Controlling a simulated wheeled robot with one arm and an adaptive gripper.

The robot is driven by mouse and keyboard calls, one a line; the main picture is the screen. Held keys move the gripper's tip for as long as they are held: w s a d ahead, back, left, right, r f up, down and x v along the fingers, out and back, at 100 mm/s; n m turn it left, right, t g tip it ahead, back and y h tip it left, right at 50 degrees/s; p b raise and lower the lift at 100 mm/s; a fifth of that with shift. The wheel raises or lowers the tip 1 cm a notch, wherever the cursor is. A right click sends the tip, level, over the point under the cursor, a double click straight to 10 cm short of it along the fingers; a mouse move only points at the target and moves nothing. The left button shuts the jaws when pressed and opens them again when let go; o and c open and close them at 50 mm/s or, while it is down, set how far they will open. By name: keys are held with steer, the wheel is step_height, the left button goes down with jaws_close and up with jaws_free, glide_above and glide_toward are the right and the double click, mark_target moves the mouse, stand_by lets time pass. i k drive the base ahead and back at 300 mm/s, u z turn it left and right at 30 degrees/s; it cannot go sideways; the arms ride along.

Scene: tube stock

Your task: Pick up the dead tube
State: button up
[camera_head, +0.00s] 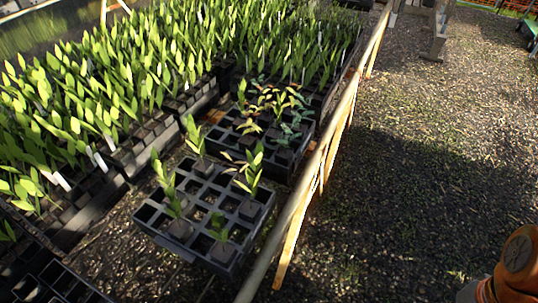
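A black front tray (180,246) of square cells holds several tubes with green plants, among them a left tube (180,228) and a right tube (250,210). Many of its cells are empty. Behind it, a second black tray (305,148) holds plants with mixed leaves. Some plants there have yellow and brown leaves (270,100), and others are green or bluish. I cannot tell for certain which tube is the dead one. My gripper is not in view; only an orange part of my arm shows at the bottom right, well away from the trays.
Dense trays of green seedlings (100,90) with white labels fill the left and back. A wooden rail (322,145) runs along the right side of the trays. Open gravel ground (420,180) lies right of it. A wooden support (437,40) stands at the top right.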

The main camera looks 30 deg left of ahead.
mark_target(241, 177)
steer(key=i, duration=0.8)
steer(key=u, duration=3.75)
